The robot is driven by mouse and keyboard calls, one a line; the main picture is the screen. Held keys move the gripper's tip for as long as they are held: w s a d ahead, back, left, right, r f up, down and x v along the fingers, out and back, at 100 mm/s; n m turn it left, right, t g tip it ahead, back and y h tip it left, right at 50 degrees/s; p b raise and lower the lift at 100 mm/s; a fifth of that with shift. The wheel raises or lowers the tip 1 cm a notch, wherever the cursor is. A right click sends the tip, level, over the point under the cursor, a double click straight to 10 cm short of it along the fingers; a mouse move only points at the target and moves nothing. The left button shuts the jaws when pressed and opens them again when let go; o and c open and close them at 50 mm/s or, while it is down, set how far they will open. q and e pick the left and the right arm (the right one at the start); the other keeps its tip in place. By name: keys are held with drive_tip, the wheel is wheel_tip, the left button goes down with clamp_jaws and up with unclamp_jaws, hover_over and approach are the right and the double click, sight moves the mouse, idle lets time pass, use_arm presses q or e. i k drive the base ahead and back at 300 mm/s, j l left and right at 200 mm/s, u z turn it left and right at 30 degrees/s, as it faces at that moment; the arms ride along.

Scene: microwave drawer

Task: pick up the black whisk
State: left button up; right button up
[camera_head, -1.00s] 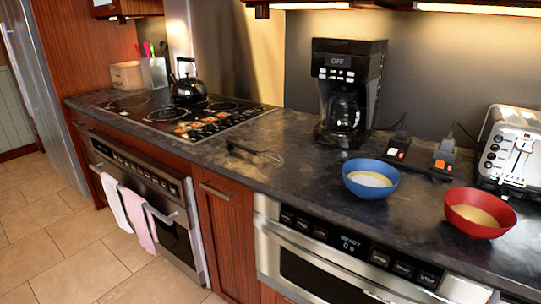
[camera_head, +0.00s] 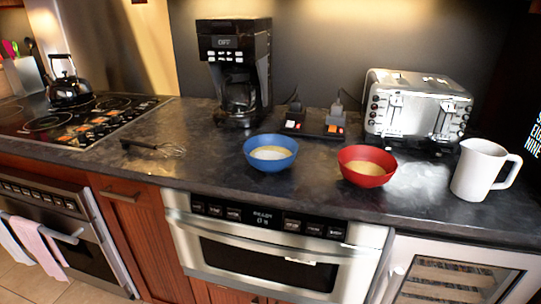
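The black whisk (camera_head: 152,147) lies flat on the dark stone counter, between the stovetop and the blue bowl. Its dark handle points left and its wire loops point right. Nothing covers it. Neither of my grippers shows in the head view.
A blue bowl (camera_head: 270,152) and a red bowl (camera_head: 366,166) stand right of the whisk. A coffee maker (camera_head: 236,72), a toaster (camera_head: 416,105) and a white pitcher (camera_head: 482,170) also stand on the counter (camera_head: 205,160). A kettle (camera_head: 68,86) sits on the stovetop (camera_head: 75,122). The microwave drawer (camera_head: 270,250) is shut.

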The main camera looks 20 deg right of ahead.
sight(126, 143)
drive_tip(key=i+j+z, duration=0.1)
drive_tip(key=i+j, duration=0.25)
drive_tip(key=j, duration=0.3)
drive_tip(key=i+j+z, duration=0.15)
drive_tip(key=j, duration=0.2)
drive_tip(key=i+j, duration=0.2)
drive_tip(key=j, duration=0.15)
drive_tip(key=i+j+z, duration=0.15)
drive_tip(key=j, duration=0.2)
drive_tip(key=i+j, duration=0.15)
drive_tip(key=j, duration=0.25)
drive_tip(key=l+z, duration=0.05)
